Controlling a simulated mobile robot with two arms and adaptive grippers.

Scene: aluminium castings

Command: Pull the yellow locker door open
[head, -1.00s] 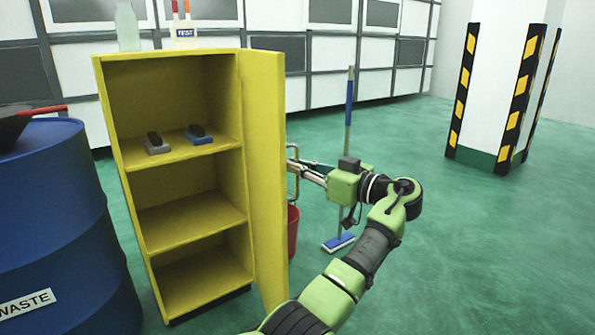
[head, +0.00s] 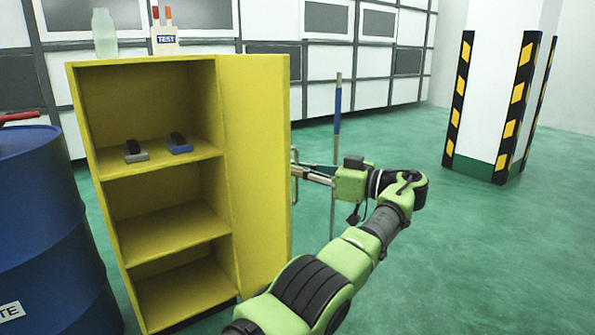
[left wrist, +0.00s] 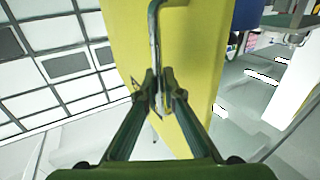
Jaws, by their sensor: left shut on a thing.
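The yellow locker (head: 150,66) stands open, showing its shelves. Its door (head: 256,170) is swung wide on the right side, its inner face toward the head camera. My left gripper (head: 297,174) is at the outer side of the door, partly hidden by its edge. In the left wrist view, the gripper (left wrist: 159,92) is shut on the metal bar handle (left wrist: 153,38), with a finger on each side of it. A bit of the handle (head: 294,191) also shows past the door edge in the head view. My right gripper is not in view.
A blue waste drum (head: 50,220) stands close to the left of the locker. Two small blocks lie on the top shelf. A bottle (head: 104,34) and a TEST holder (head: 165,40) stand on top. A mop handle (head: 336,130) is behind my arm.

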